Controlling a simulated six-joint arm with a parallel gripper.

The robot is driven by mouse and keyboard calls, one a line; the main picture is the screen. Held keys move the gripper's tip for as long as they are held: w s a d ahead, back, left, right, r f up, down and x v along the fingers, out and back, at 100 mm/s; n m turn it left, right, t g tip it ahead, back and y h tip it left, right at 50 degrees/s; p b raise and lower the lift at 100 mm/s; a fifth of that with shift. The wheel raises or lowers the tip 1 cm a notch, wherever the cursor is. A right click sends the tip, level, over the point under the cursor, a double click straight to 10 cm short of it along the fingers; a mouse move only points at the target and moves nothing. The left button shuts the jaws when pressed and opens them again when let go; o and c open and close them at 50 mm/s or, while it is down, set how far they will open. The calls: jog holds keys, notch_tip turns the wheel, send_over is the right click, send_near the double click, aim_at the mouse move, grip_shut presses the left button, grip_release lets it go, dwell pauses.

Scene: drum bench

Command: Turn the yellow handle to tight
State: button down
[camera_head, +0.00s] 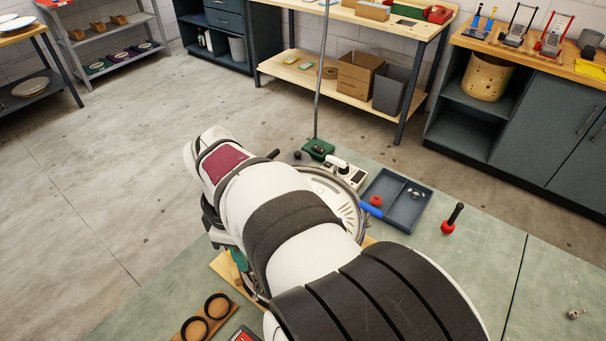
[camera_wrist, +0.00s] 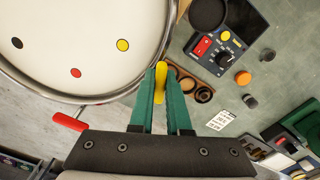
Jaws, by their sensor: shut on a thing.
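The yellow handle (camera_wrist: 160,78) stands at the rim of a drum in the wrist view. My gripper (camera_wrist: 163,92) has its two green fingers around it and is shut on it. The drum's white head (camera_wrist: 80,40) bears black, yellow and red dots. A red handle (camera_wrist: 70,122) sticks out from the rim at lower left. In the head view my arm covers most of the drum (camera_head: 345,205) and hides the yellow handle. A blue handle (camera_head: 371,210) shows at the drum's right side there. No tightness marking is legible.
A grey tray (camera_head: 408,200) with a red piece lies right of the drum. A wooden holder with black rings (camera_head: 205,318) and a control box with a knob (camera_wrist: 222,50) lie close to the drum.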

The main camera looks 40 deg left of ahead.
jog(key=m, duration=0.4)
jog(key=shift+m, duration=0.3)
jog(key=m, duration=1)
jog(key=shift+m, duration=0.4)
jog(key=m, duration=0.4)
jog(key=shift+m, duration=0.3)
jog(key=m, duration=1.5)
jog(key=shift+m, duration=2.8)
